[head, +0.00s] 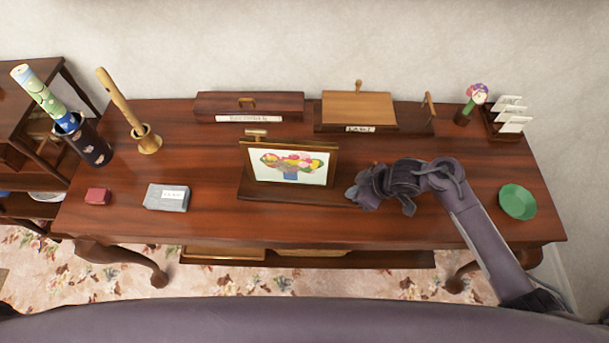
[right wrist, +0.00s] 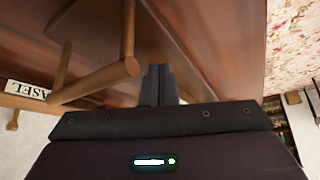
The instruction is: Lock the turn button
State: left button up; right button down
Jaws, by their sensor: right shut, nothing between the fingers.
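A framed flower picture (head: 290,165) stands tilted on a dark wooden base (head: 262,192) near the middle of the table. A small brass-coloured piece (head: 257,133), perhaps the turn button, sits at its top left edge; I cannot tell which way it is turned. My right gripper (head: 353,195) is just right of the picture's base, low over the table, apart from the brass piece. In the right wrist view its fingers (right wrist: 158,70) are together and empty, beside a wooden post with a crossbar (right wrist: 95,80). My left gripper is not in view.
Behind stand a long dark box (head: 248,102) and a light wooden block (head: 358,107) on a dark base. A green dish (head: 517,201) is at right. A grey box (head: 167,197) and a red box (head: 98,196) lie at left. The front middle of the tabletop is clear.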

jog(key=shift+f+b, duration=0.55)
jog(key=shift+f, duration=0.3)
jog(key=shift+s+f, duration=0.1)
jog(key=shift+s, duration=0.1)
dwell(0.9)
